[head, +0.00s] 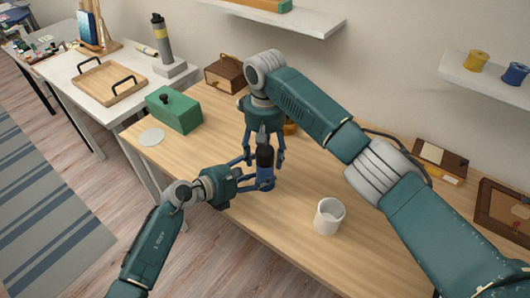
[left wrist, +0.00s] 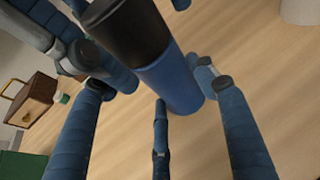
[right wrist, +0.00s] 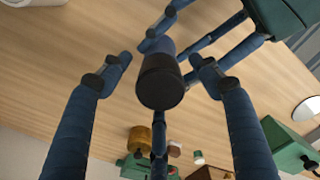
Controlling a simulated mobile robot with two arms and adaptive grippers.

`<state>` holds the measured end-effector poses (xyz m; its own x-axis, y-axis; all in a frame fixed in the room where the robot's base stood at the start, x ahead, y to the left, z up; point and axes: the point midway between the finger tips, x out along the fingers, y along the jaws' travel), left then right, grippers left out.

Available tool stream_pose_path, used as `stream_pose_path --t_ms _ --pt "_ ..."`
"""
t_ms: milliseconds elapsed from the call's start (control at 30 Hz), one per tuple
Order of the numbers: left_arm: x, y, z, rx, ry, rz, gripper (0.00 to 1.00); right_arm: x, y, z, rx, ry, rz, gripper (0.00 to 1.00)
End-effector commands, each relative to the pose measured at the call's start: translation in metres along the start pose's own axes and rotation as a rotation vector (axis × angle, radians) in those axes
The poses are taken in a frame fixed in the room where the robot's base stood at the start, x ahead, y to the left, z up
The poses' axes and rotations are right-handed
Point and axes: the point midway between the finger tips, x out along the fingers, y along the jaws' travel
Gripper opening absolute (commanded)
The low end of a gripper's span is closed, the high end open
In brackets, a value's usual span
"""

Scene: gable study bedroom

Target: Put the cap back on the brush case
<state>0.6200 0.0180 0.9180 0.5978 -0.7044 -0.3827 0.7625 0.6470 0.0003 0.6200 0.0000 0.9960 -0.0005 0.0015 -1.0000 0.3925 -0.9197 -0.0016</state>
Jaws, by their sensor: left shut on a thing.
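The blue brush case (head: 265,181) stands upright over the wooden desk (head: 200,165), and its blue body also shows in the left wrist view (left wrist: 172,82). The black cap (head: 265,157) sits on its top end with no visible gap; it shows large in the right wrist view (right wrist: 160,82). My left gripper (head: 256,182) is shut on the case's blue body from the left side. My right gripper (head: 265,161) points down from above, its fingers spread around the cap with visible gaps at both sides. Whether the case's base touches the desk is unclear.
A white cup (head: 329,216) stands on the desk to the right. A green box with a knob (head: 174,109) and a white disc (head: 151,137) are at the left. A wooden box (head: 224,74) stands behind. Open desk lies around the case.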

Motion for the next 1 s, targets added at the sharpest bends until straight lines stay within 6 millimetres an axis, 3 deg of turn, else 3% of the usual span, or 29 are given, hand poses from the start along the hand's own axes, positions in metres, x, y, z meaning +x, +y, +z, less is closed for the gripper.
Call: stream_pose_path --t_ms 233,367,800,1000 --pt "0.0 0.0 -0.001 -0.001 0.002 -0.001 0.1 -0.001 0.0 0.0 0.0 0.0 0.0 0.63" --pt "0.0 0.0 -0.001 -0.001 0.002 -0.001 0.1 -0.012 0.0 -0.001 -0.001 0.002 0.0 0.63" --pt "0.0 0.0 -0.001 -0.001 0.002 -0.001 0.1 -0.099 0.0 -0.001 0.0 0.002 0.0 0.63" --pt "0.0 0.0 -0.002 -0.001 0.002 -0.001 0.1 -0.118 0.0 0.0 0.0 0.0 0.0 0.63"
